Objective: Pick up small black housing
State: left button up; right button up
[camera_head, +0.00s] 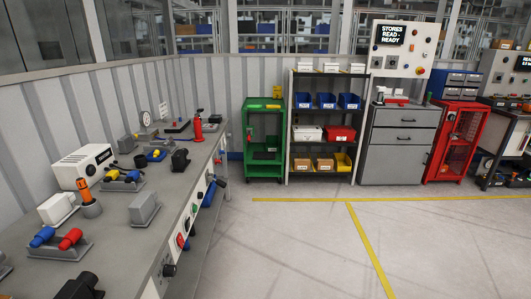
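Two black housing-like parts show on the grey workbench (130,212) at the left. One black part (181,159) sits near the bench's right edge, about halfway along it. Another black part (80,288) sits at the near edge, cut off by the bottom of the picture. A smaller dark piece (140,161) lies beside blue and yellow parts further back. I cannot tell which of these is the small black housing. Neither of my grippers shows in this view.
The bench also holds a white box unit (84,165), a blue-and-red connector block (60,243) and an orange-topped tool (88,198). A green cart (263,140), a shelf rack (322,125) and a grey cabinet (399,143) stand behind. The floor (300,240) is clear.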

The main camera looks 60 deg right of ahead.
aim_at(180, 163)
jog(key=z, duration=1.3)
jog(key=i+l+u, duration=0.1)
